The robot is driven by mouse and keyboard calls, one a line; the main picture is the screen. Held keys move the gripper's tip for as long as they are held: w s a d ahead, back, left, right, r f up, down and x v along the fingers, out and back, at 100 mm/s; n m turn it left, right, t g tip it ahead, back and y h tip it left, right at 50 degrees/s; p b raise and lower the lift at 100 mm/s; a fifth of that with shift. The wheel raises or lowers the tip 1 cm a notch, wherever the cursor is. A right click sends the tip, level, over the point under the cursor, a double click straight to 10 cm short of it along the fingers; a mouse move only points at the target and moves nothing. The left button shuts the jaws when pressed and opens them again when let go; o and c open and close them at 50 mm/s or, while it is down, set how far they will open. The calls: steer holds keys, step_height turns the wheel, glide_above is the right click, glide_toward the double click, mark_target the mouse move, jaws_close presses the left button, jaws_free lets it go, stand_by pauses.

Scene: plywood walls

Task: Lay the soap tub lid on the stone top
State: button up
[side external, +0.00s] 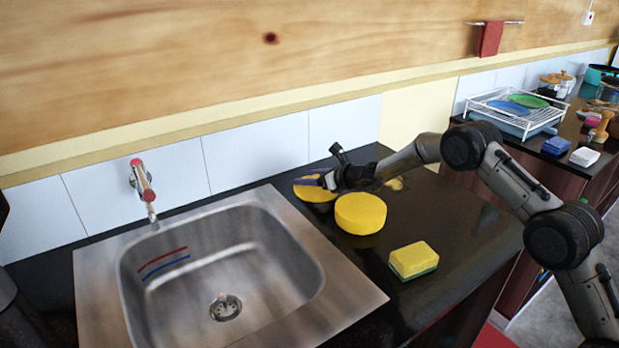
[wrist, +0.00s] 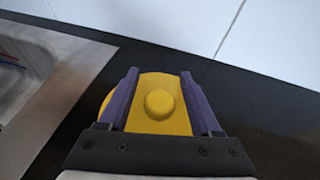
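The yellow round soap tub lid (side external: 313,194) lies on or just above the dark stone top (side external: 455,228), near the back wall and the sink's right corner; any gap beneath it cannot be made out. In the wrist view the lid's round knob (wrist: 160,103) sits between my gripper's purple fingers (wrist: 160,78), with clear space on both sides. My gripper (side external: 321,181) is open over the lid, and part of the lid shows outside the left finger. The yellow soap tub (side external: 360,215) stands on the stone top, in front of my gripper in the side view.
A steel sink (side external: 95,290) with a red-handled tap (side external: 143,185) is at left. A yellow and green sponge (side external: 413,260) lies front right of the tub. A dish rack (side external: 512,112) stands on the far counter. The stone right of the tub has free room.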

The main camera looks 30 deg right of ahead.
steer(key=shift+s+d+r, duration=0.15)
steer(key=shift+s+r, duration=0.2)
steer(key=shift+s, duration=0.1)
steer(key=v, duration=1.1)
steer(key=s+a+r+n+g+y, duration=0.3)
steer(key=s+a+r+n, duration=0.3)
steer(key=s+r+n, duration=0.3)
steer(key=s+a+r+n+g+y, duration=0.2)
steer(key=s+a+r+n, duration=0.45)
steer(key=s+n, duration=0.35)
steer(key=s+n+g+h, duration=0.2)
steer(key=s+n, duration=0.5)
steer(key=s, duration=0.8)
steer(key=s+d+f+n+h, duration=0.4)
steer(key=s+d+n+h, duration=0.2)
steer(key=s+d, duration=0.4)
steer(key=s+n, duration=0.1)
steer(key=s, duration=0.2)
steer(key=shift+d, duration=0.2)
